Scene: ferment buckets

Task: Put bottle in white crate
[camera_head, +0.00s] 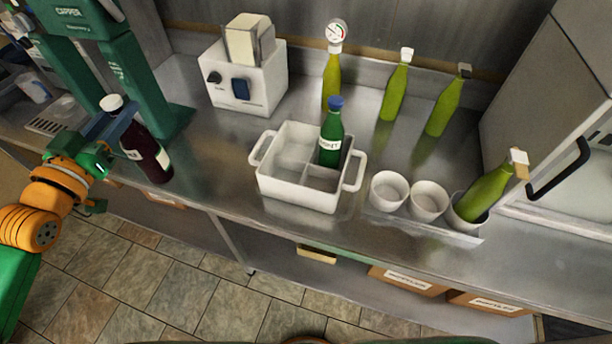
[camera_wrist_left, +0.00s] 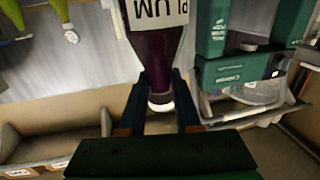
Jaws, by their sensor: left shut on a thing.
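A dark purple bottle (camera_head: 153,158) with a white cap and a white label is at the left of the head view, by the counter's front edge. In the left wrist view the bottle (camera_wrist_left: 157,62) shows the label PLUM. My left gripper (camera_head: 122,126) is shut on its neck, just below the cap. I cannot tell if its base touches the counter. The white crate (camera_head: 297,194) stands on the counter to the right, apart from the bottle. It has dividers and two side handles. A green bottle (camera_head: 331,139) with a blue cap stands in its right part. My right gripper is not in view.
A green machine (camera_head: 148,85) stands close behind the held bottle. A white toaster (camera_head: 246,83) is behind the crate. Several yellow-green bottles (camera_head: 396,92) stand at the back. White cups (camera_head: 389,190) are right of the crate. Counter between held bottle and crate is clear.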

